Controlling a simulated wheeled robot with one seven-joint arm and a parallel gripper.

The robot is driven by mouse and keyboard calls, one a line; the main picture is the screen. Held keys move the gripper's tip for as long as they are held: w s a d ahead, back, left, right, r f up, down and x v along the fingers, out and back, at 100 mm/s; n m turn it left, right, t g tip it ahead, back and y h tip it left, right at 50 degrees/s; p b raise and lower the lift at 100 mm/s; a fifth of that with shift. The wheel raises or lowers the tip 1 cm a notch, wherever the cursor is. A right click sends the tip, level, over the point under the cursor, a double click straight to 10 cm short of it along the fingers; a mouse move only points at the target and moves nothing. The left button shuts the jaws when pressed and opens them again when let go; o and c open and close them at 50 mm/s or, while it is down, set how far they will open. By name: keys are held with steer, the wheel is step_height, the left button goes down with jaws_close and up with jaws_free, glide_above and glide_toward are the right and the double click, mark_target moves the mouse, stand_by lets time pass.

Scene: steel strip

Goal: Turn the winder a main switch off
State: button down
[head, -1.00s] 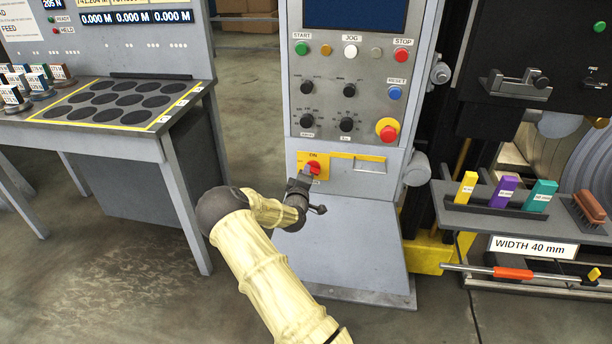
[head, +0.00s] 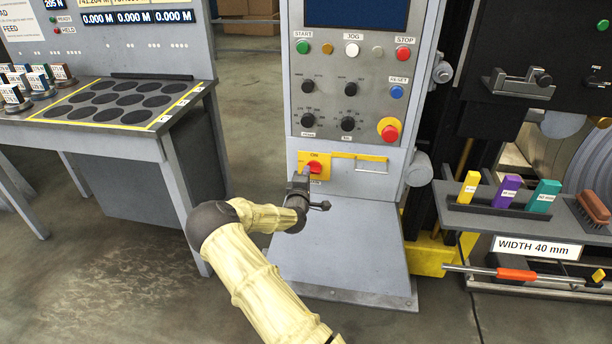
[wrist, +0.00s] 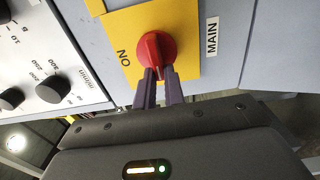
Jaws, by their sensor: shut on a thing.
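The main switch is a red rotary knob (head: 314,168) on a yellow plate (head: 303,158), low on the grey control cabinet. In the wrist view the red knob (wrist: 157,48) sits on its yellow plate, with "ON" printed to its left and a "MAIN" label to its right. My gripper (wrist: 157,76) has its two dark fingers close together, shut on the lower part of the knob. In the head view my gripper (head: 306,176) reaches the knob from below and partly hides it.
Above the switch, the cabinet (head: 345,220) carries dials, buttons and a red emergency stop (head: 389,132). A yellow bracket (head: 358,160) is right of the switch. A tool shelf (head: 510,222) stands right, and a table (head: 80,145) left.

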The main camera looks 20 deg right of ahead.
steer(key=c, duration=1.5)
jaws_free()
steer(key=shift+f, duration=0.1)
steer(key=shift+a, duration=0.15)
steer(key=p+v, duration=0.1)
steer(key=v, duration=1.6)
steer(key=shift+s+a, duration=0.2)
